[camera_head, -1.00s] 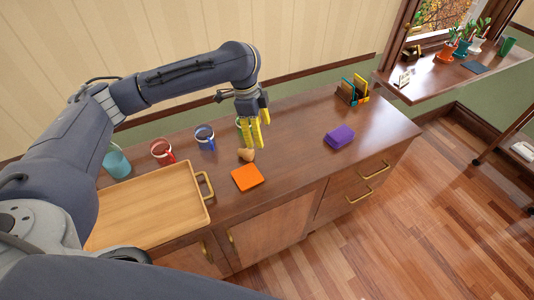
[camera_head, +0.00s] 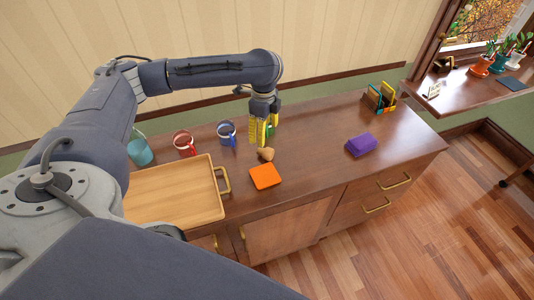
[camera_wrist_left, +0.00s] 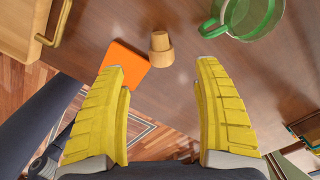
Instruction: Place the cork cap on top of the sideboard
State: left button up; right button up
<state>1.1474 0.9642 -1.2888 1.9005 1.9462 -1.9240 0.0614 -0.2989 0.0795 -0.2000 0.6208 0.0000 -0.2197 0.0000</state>
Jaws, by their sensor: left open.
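The cork cap (camera_head: 266,154) lies on the sideboard (camera_head: 318,150), just behind the orange square (camera_head: 265,176). The wrist view shows the cork cap (camera_wrist_left: 160,47) as a tan stepped plug, beyond the fingertips and between their lines. My left gripper (camera_head: 262,143) has yellow fingers and hangs over the sideboard, close to the cork cap. In the wrist view my left gripper (camera_wrist_left: 160,68) is open with nothing between its fingers. My right gripper is not in view.
A wooden tray (camera_head: 180,196) with a brass handle is on the left. A teal cup (camera_head: 140,151), a red mug (camera_head: 184,143), a blue mug (camera_head: 227,134) and a green mug (camera_wrist_left: 243,18) stand along the back. A purple block (camera_head: 361,145) lies to the right, with bare wood around it.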

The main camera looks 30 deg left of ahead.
aim_at(265, 150)
pick_arm(q)
jog(key=shift+w+d+f, duration=0.1)
jog(key=shift+d+f, duration=0.05)
jog(key=shift+f, duration=4.75)
jog(key=c, duration=1.1)
jog(key=shift+c, duration=0.2)
jog(key=shift+r, duration=0.15)
